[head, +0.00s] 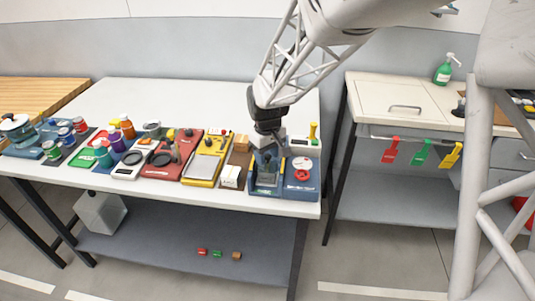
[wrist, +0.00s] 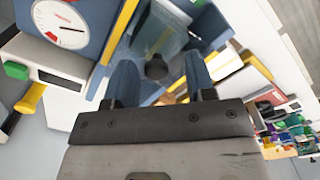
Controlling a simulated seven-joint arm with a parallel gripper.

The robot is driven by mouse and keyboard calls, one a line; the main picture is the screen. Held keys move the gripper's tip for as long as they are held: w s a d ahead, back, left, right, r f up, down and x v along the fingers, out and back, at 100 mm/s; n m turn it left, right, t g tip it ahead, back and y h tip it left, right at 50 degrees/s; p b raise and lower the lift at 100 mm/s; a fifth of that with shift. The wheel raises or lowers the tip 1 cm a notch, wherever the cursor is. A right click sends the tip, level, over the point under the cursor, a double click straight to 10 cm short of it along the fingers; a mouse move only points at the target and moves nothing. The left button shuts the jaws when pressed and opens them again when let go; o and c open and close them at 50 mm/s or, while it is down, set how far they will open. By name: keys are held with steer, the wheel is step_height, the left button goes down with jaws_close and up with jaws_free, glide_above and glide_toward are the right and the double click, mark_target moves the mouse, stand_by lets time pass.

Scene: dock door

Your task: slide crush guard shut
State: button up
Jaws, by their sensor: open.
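The blue press-like unit (head: 265,187) stands at the right end of the white table. What looks like its clear crush guard (wrist: 165,28) shows in the wrist view as a see-through panel near yellow edges. How far the guard is shut I cannot tell. A dark round knob (wrist: 155,68) lies between my fingertips in that view. My gripper (wrist: 160,75) is open, with one blue finger on each side of the knob; contact is not clear. In the head view my gripper (head: 267,140) points down over the unit and hides part of it.
A blue panel with a white dial (wrist: 65,22) is right beside the unit; it also shows in the head view (head: 302,178). A yellow tray (head: 206,160) and several bottles stand leftward. A cabinet (head: 400,100) with hanging tags is at the right.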

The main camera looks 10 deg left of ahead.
mark_target(267, 157)
steer(key=shift+r, duration=0.1)
steer(key=shift+r, duration=3.8)
steer(key=shift+s+d+r, duration=0.1)
steer(key=shift+d+r, duration=0.05)
steer(key=shift+d, duration=0.1)
steer(key=s+d+r+m+t, duration=0.1)
steer(key=s+d+r+m, duration=0.1)
steer(key=s+d+r, duration=0.5)
steer(key=s+d+m, duration=0.3)
steer(key=s+d, duration=0.2)
steer(key=d, duration=0.5)
steer(key=s+d+m, duration=0.2)
steer(key=s+d, duration=0.3)
steer(key=s, duration=0.3)
steer(key=s+d+m+t, duration=0.1)
steer(key=s+d+m, duration=0.1)
steer(key=s+d, duration=0.3)
steer(key=s, duration=0.4)
steer(key=shift+s+d+t, duration=0.2)
steer(key=shift+d+t, duration=0.1)
steer(key=shift+d, duration=0.05)
